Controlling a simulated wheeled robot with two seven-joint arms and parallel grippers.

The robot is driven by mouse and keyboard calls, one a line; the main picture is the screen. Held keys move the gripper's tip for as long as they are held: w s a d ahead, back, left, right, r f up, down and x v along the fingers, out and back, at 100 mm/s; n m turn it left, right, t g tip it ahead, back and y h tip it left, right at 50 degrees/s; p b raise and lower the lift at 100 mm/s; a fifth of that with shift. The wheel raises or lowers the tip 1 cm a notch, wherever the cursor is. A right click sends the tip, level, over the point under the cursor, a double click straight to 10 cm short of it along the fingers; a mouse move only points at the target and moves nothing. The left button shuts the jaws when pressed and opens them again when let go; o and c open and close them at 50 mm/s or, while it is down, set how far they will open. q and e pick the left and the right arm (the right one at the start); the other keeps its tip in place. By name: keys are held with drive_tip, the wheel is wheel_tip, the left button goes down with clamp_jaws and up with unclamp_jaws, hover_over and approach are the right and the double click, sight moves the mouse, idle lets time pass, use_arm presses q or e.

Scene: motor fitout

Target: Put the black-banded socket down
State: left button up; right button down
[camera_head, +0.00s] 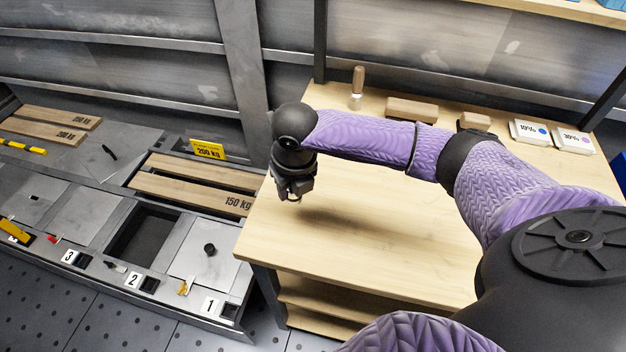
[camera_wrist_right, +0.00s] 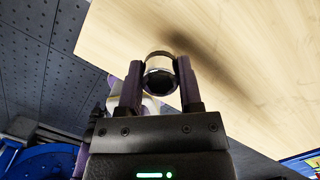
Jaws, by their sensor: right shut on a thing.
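My right gripper (camera_head: 294,194) hangs over the left part of the wooden bench top (camera_head: 400,235), pointing down. In the right wrist view its two fingers (camera_wrist_right: 160,66) are shut on the socket (camera_wrist_right: 161,82), a short shiny metal cylinder with a dark round opening. Its black band cannot be made out. The socket is apart from the bench and casts a soft shadow on the wood. In the head view the gripper mostly hides the socket. My left gripper is not in view.
A wooden-handled tool (camera_head: 358,88), wooden blocks (camera_head: 412,110) and two white boxes (camera_head: 530,132) line the back of the bench. The bench middle is clear. Left of the bench is a grey unit with numbered bays (camera_head: 205,265) and weight-marked planks (camera_head: 190,190).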

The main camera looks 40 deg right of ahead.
sight(296, 216)
wheel_tip(296, 216, down, 6)
drive_tip(key=shift+f+b, duration=0.1)
drive_tip(key=shift+b, duration=0.95)
drive_tip(key=shift+f, duration=0.15)
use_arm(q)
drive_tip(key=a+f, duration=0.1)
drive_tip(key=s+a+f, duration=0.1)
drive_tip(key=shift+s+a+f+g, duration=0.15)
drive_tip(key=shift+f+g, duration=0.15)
use_arm(e)
drive_tip(key=shift+c, duration=1.3)
unclamp_jaws()
drive_tip(key=r+p, duration=0.1)
drive_tip(key=r, duration=0.3)
drive_tip(key=s+r+p, duration=0.1)
drive_tip(key=r+p, duration=0.1)
drive_tip(key=r, duration=0.2)
drive_tip(key=r+p, duration=0.2)
drive_tip(key=r, duration=0.2)
drive_tip(key=shift+s+a, duration=0.1)
drive_tip(key=shift+s, duration=0.2)
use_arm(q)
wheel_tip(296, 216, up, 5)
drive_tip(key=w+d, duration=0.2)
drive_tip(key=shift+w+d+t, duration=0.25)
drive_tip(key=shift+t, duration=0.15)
use_arm(e)
drive_tip(key=shift+r, duration=0.15)
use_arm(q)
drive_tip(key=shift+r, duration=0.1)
